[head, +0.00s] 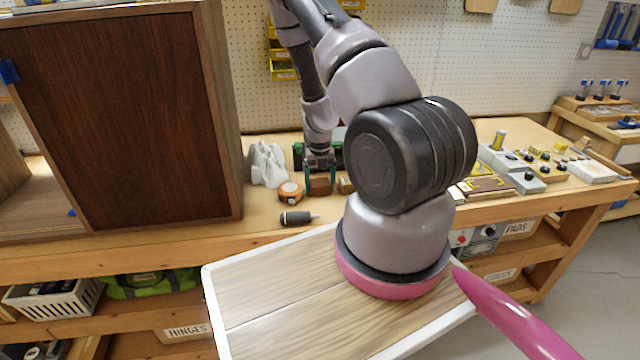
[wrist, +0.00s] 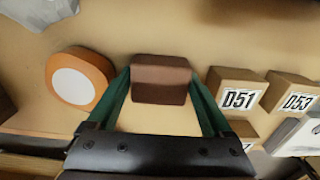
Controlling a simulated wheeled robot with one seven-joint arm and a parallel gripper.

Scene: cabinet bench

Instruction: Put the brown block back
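The brown block (wrist: 161,78) sits between the two green fingers of my gripper (wrist: 160,82) in the wrist view. A finger lies against each side of it, with no clear gap.
An orange roll (wrist: 80,80) lies left of the block. Small blocks labelled D51 (wrist: 238,92) and D53 (wrist: 291,95) stand close on the right. A grey-white lump (head: 267,165) and a dark cylinder (head: 297,218) are nearby. Trays and parts (head: 515,170) occupy the bench's right.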

